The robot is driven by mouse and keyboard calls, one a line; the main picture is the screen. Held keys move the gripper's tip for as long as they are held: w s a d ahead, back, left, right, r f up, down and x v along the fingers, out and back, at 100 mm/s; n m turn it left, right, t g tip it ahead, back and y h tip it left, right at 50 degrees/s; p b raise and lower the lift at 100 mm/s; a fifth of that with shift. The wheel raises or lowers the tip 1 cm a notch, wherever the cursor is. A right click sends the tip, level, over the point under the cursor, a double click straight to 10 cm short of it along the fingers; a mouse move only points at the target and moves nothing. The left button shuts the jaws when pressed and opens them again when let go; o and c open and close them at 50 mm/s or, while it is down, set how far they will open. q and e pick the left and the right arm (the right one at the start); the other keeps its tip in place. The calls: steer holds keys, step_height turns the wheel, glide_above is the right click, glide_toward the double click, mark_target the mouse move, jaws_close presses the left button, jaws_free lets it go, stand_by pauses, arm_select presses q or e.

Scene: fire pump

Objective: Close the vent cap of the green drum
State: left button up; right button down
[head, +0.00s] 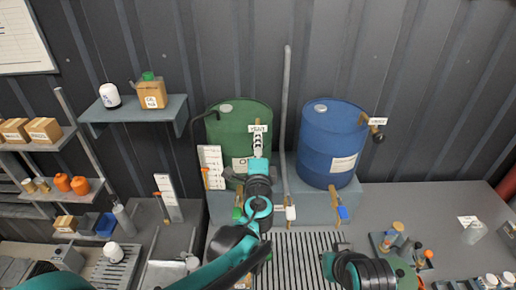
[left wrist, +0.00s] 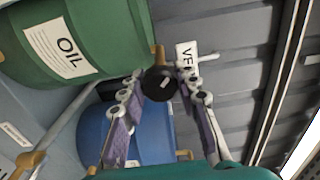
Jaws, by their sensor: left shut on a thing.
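The green drum (head: 230,125) stands against the back wall, and its OIL label shows in the left wrist view (left wrist: 60,47). My left gripper (head: 258,142) reaches up in front of the drum's right side, just below the vent tag (head: 257,128). In the left wrist view the black vent cap (left wrist: 158,83) sits between the fingers of my left gripper (left wrist: 160,78), which are shut on it. The vent tag (left wrist: 187,53) is just beyond. In the head view the gripper hides the cap. My right gripper (head: 338,248) is low at the front, its fingers unclear.
A blue drum (head: 328,150) with its own black vent cap (head: 379,138) stands to the right. A grey vertical pipe (head: 286,120) rises between the drums. Shelves (head: 135,112) hang at the left. The right bench (head: 425,205) has clear room behind its small items.

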arm_select(q)
steer(key=m+b, duration=0.1)
steer(key=m, duration=0.3)
steer(key=shift+f+m, duration=0.1)
steer(key=shift+m, duration=0.2)
steer(key=m+b, duration=0.1)
steer(key=m, duration=0.3)
steer(key=shift+m, duration=0.4)
steer(key=o, duration=1.2)
steer(key=s, duration=1.2)
steer(key=shift+s, duration=0.1)
